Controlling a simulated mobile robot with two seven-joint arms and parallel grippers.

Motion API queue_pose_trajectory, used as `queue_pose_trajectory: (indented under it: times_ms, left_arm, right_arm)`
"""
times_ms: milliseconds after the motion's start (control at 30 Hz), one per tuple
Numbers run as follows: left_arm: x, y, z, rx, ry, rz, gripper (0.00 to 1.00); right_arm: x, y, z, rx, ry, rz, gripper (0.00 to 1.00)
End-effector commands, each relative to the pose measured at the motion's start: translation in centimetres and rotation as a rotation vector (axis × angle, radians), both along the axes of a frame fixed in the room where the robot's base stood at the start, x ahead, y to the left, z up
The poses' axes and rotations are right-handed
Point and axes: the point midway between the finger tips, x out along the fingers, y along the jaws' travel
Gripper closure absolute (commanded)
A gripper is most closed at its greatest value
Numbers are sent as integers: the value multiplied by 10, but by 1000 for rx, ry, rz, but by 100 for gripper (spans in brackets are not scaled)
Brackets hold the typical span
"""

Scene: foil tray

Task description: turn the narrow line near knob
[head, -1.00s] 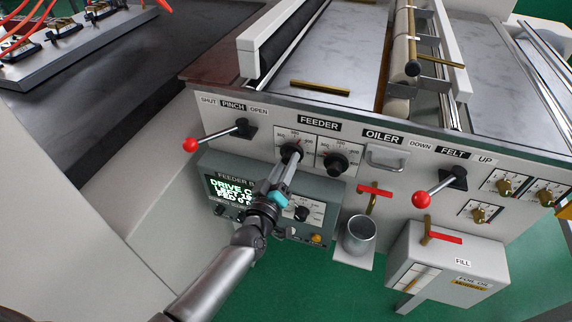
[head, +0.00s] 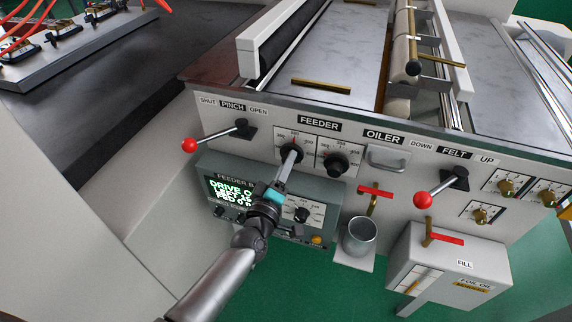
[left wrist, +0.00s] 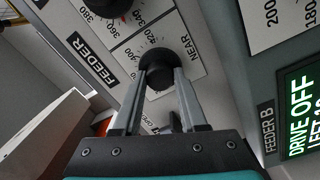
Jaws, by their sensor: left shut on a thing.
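The near knob (head: 291,153) is a black round knob on the left dial of the white FEEDER panel. It also shows in the left wrist view (left wrist: 157,60), beside the word NEAR. My left gripper (head: 287,166) is shut on this knob, with one finger on each side of it in the left wrist view (left wrist: 163,78). The fingers hide part of the dial scale, and I cannot read the knob's setting. A second black knob (head: 335,163) sits just to the right. My right gripper is not in view.
The FEEDER B box (head: 318,192) below has a lit screen (head: 228,191), partly hidden by my left arm, and small knobs. A red-ball PINCH lever (head: 189,146) is left. A red-handled tap (head: 374,192) and a metal cup (head: 359,237) are right.

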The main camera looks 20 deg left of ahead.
Motion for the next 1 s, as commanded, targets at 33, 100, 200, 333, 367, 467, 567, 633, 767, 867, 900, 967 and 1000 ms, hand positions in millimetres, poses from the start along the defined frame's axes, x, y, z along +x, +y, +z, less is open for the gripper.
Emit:
queue_pose_trajectory:
  times_ms: [33,100,200,333,367,467,567,633,767,867,900,967,1000]
  left_arm:
    - [0,-1,-1,-1,2,-1,100]
    - [0,-1,-1,0,2,-1,100]
    - [0,-1,-1,0,2,-1,100]
    - [0,0,-1,0,2,-1,45]
    - [0,0,-1,1,2,-1,42]
    - [0,0,0,1,1,0,30]
    - [0,0,0,1,0,-1,28]
    - [0,0,0,1,0,-1,28]
    - [-1,0,0,1,1,0,28]
    - [-7,0,-1,2,2,0,28]
    - [-11,0,-1,2,3,-1,28]
    - [-19,1,-1,2,3,0,28]
    - [-26,1,-2,1,4,-1,28]
  right_arm:
    - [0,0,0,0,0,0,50]
    - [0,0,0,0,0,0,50]
    - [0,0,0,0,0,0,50]
    - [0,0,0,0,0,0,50]
    - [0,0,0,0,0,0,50]
    - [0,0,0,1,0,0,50]
    - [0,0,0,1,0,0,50]
    - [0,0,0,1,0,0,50]
    - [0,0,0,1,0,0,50]
    - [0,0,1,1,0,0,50]
    - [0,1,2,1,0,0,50]
    - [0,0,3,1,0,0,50]
    - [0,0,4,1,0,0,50]
